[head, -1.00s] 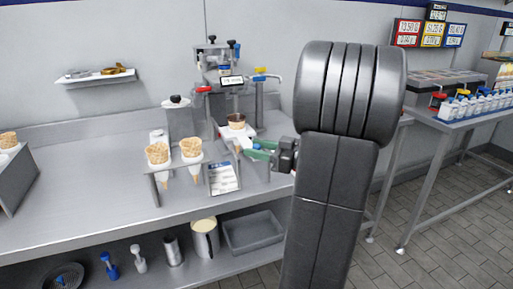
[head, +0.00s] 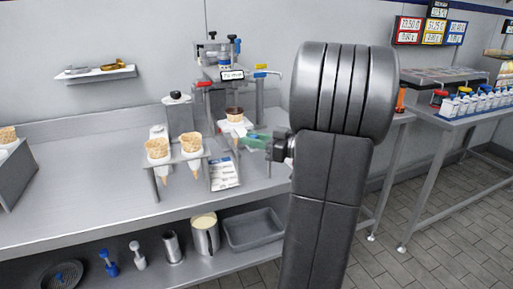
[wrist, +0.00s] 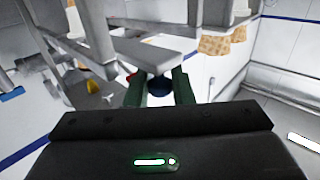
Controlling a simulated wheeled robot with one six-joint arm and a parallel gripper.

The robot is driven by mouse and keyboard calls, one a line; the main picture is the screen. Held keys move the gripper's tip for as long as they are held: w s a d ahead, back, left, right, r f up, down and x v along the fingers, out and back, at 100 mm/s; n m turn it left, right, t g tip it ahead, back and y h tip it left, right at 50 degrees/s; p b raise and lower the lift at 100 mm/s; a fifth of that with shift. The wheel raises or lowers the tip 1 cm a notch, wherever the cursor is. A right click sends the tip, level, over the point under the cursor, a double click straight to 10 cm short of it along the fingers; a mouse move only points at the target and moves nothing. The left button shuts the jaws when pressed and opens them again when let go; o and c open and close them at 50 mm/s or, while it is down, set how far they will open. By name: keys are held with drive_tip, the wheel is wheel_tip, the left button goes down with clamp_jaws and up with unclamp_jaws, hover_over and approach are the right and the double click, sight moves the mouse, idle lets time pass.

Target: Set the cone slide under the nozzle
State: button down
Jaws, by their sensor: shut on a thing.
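The cone slide (head: 236,126) is a pale block below the nozzle machine (head: 232,60) in the head view. A brown-rimmed cone (head: 234,113) stands upright in it. My gripper (head: 250,139) reaches in from the right with green fingers at the slide's right side. In the wrist view my gripper (wrist: 160,88) is shut on a dark blue round part, which I take to be the slide's knob (wrist: 160,86). Most of the slide is hidden there. The nozzle outlet is too small to make out, so I cannot tell whether the cone is exactly under it.
A stand (head: 178,160) with two waffle cones is left of the slide, with a printed card (head: 225,173) beside it. Levers stick out from the machine. A grey tray (head: 252,230) lies on the lower shelf.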

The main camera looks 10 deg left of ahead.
drive_tip(key=w+a, duration=0.1)
drive_tip(key=w+b, duration=0.1)
drive_tip(key=w+a+b, duration=0.1)
drive_tip(key=shift+w+a+f, duration=0.15)
drive_tip(key=shift+w+a, duration=0.15)
drive_tip(key=shift+w, duration=0.1)
drive_tip(key=shift+w+a+r, duration=0.2)
drive_tip(key=shift+w+a, duration=0.1)
drive_tip(key=shift+w, duration=0.15)
drive_tip(key=c, duration=1.3)
unclamp_jaws()
drive_tip(key=s+d, duration=0.2)
drive_tip(key=d, duration=1.1)
drive_tip(key=shift+s+d, duration=0.35)
